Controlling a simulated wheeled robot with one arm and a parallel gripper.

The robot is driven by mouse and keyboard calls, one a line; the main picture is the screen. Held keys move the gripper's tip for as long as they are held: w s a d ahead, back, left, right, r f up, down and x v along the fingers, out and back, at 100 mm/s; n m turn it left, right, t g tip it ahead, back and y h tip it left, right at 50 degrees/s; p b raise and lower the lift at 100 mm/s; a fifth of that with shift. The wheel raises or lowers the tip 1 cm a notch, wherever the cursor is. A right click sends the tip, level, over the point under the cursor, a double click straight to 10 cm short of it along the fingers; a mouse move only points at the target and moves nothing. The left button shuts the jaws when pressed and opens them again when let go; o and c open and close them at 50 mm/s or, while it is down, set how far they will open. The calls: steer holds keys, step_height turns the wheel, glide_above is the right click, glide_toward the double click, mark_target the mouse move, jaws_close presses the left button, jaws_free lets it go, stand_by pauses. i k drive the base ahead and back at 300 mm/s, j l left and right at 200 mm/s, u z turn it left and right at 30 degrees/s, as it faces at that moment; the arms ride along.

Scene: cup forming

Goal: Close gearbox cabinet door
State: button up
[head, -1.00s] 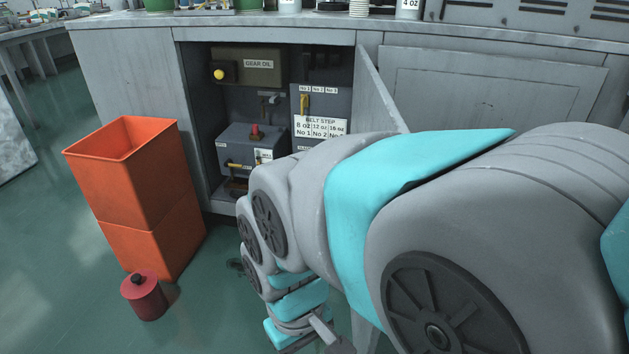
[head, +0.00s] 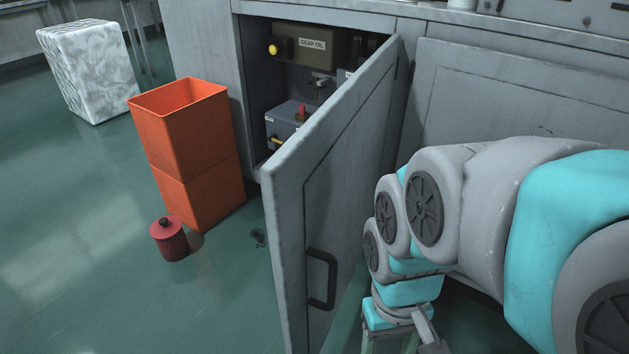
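The gearbox cabinet door (head: 345,165) is grey, hinged on the right, and stands partly open into the room. Its black handle (head: 322,280) is low on the outer face. The cabinet opening shows a gear oil box (head: 310,43) and a grey gearbox (head: 283,124) with a red knob. My arm is to the right of the door, on its outer side. My gripper (head: 392,343) points down at the bottom edge, right of the handle and apart from it. Its fingertips are cut off by the frame.
An orange bin (head: 190,155) stands left of the opening, with a red canister (head: 169,240) on the floor before it. A white wrapped block (head: 88,70) is further back left.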

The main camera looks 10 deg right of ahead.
mark_target(317, 189)
steer(key=k+j+u, duration=0.1)
steer(key=k+j, duration=0.3)
steer(key=k+j+u, duration=0.15)
steer(key=k+j, duration=0.25)
steer(key=j, duration=0.15)
